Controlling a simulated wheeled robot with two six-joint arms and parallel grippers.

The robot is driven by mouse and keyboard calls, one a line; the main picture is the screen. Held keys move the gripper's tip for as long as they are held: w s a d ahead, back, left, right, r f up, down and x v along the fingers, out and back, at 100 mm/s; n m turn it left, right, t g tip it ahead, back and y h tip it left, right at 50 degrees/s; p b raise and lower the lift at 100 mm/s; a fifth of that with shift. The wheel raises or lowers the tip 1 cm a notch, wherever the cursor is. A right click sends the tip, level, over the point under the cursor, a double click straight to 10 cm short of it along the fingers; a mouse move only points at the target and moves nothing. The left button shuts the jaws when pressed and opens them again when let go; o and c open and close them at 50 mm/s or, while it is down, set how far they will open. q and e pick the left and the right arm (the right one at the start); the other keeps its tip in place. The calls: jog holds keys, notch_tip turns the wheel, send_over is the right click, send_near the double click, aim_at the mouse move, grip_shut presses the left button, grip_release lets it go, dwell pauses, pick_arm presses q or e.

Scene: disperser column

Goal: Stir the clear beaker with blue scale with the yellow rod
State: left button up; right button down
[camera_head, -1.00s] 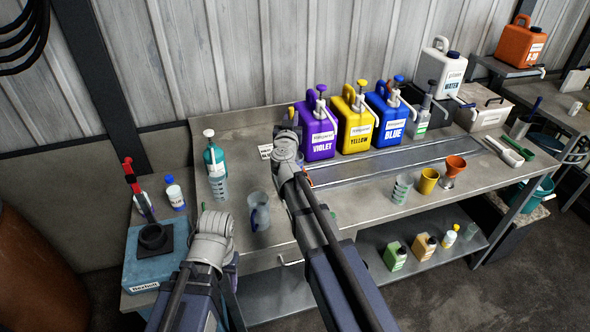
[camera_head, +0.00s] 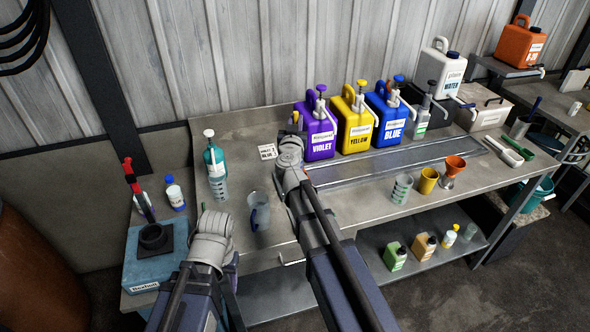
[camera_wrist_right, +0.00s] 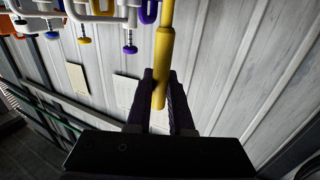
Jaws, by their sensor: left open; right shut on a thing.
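A clear beaker with bluish marks (camera_head: 259,212) stands upright on the bench between my two arms in the head view. Its scale is too small to read. My right gripper is shut on the yellow rod (camera_wrist_right: 163,60), seen in the right wrist view (camera_wrist_right: 160,92). The rod sticks out beyond the fingers. In the head view my right wrist is right of and behind the beaker, and the fingers are mostly hidden. My left gripper (camera_head: 214,222) is open and empty, left of the beaker, its fingers largely hidden by my wrist.
A teal pump bottle (camera_head: 213,158) with a graduated beaker (camera_head: 218,187) stands behind left. Violet (camera_head: 318,138), yellow (camera_head: 355,124) and blue (camera_head: 388,118) jugs line the back. Another beaker (camera_head: 402,188), a yellow cup (camera_head: 428,180) and an orange funnel (camera_head: 455,166) stand right.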

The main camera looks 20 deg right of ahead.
jog(key=shift+w+d, duration=0.1)
jog(key=shift+w, duration=0.75)
jog(key=shift+s, duration=0.1)
notch_tip(320, 180, up, 10)
jog(key=p, duration=1)
jog(key=shift+r, duration=0.15)
notch_tip(320, 180, up, 5)
jog(key=p, duration=0.5)
dwell(0.5)
